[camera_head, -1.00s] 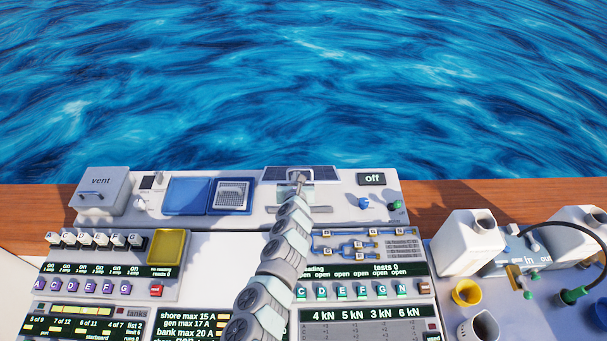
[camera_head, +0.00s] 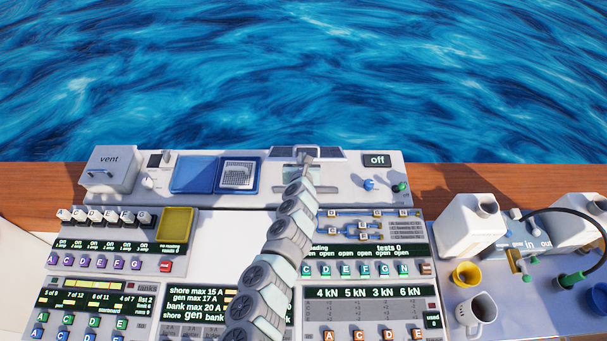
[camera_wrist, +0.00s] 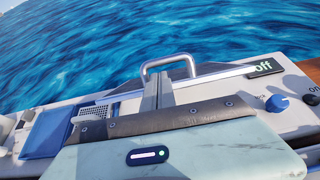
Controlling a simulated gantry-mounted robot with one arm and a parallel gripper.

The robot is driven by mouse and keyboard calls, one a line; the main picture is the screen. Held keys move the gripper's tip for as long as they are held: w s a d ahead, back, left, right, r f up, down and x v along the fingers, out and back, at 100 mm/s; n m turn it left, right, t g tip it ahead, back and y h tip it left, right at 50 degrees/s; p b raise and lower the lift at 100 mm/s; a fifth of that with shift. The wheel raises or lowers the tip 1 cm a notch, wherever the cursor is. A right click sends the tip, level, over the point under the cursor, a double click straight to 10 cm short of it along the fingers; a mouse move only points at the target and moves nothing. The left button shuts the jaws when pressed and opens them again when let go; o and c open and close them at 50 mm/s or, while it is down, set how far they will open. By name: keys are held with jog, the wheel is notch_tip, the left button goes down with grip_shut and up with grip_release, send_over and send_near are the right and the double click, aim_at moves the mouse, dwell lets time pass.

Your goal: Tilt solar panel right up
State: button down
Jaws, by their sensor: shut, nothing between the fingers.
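The solar panel (camera_head: 332,153) is a dark, flat-looking plate at the back edge of the upper console, left of the "off" display. A grey metal handle (camera_head: 306,149) stands at its middle. In the wrist view the handle (camera_wrist: 168,61) arches up behind my fingers, and part of the dark panel (camera_wrist: 208,70) shows to its right. My gripper (camera_head: 304,161) is shut and empty, just on the near side of the handle. Its fingers (camera_wrist: 158,88) overlap the lower part of the handle in the wrist view; I cannot tell whether they touch it. My gripper hides part of the panel.
A blue tray with a white grille (camera_head: 238,175) and the vent box (camera_head: 109,170) stand to the left. Open water lies behind.

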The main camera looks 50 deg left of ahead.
jog(key=v, duration=1.1)
jog(key=shift+d+f+b, duration=0.2)
jog(key=shift+b, duration=0.1)
jog(key=shift+s, duration=0.1)
